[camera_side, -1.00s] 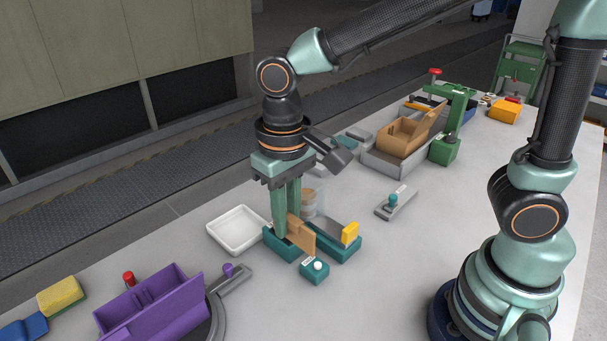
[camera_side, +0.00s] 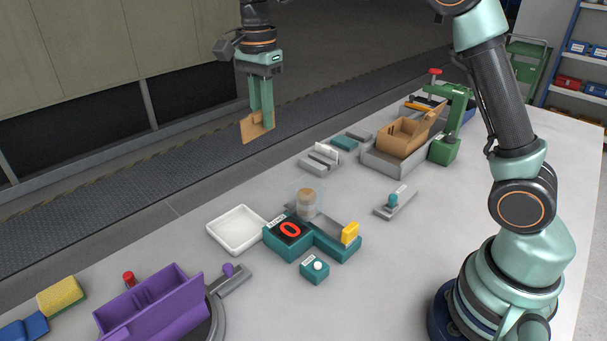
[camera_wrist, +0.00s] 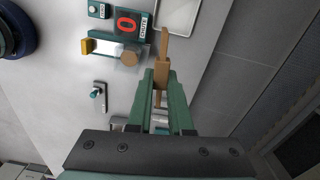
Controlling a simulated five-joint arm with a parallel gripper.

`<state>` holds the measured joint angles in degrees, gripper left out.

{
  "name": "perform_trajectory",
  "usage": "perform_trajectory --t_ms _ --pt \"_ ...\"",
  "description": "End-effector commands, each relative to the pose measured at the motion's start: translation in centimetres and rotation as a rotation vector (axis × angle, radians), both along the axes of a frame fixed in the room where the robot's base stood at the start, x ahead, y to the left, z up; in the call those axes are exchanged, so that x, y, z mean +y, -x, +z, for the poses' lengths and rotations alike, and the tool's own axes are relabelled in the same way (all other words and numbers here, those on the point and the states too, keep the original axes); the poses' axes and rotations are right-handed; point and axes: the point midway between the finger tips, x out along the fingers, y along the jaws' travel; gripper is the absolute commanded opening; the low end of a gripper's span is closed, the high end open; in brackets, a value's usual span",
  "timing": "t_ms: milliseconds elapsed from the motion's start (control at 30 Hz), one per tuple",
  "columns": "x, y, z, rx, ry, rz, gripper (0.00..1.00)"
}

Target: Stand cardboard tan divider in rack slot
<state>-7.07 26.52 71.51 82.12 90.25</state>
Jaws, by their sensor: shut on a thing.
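My gripper (camera_side: 262,106) is shut on the tan cardboard divider (camera_side: 251,128) and holds it high in the air, left of and above the table. The divider hangs below the fingertips with its flat face showing. In the wrist view the divider (camera_wrist: 164,47) shows nearly edge-on between the green fingers of my gripper (camera_wrist: 161,80). A low grey slotted block (camera_side: 319,159), which looks like the rack, sits at the table's far edge, right of and below the divider. It holds a whitish upright piece. Its individual slots are too small to tell apart.
A teal device with a red zero display (camera_side: 289,230) stands mid-table beside a white tray (camera_side: 237,231). A small teal button box (camera_side: 314,270) is in front. A purple holder (camera_side: 150,307) is at lower left. A grey bin with a tan box (camera_side: 407,137) and a green post stand farther back.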

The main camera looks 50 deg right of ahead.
Motion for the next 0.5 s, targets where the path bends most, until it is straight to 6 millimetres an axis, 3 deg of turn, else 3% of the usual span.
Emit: perform_trajectory --t_ms 200,500 --pt "-7.2 -4.3 -0.2 0.002 0.002 -0.519 0.00" --pt "-17.7 -6.7 -1.2 0.002 0.003 -1.208 0.00"
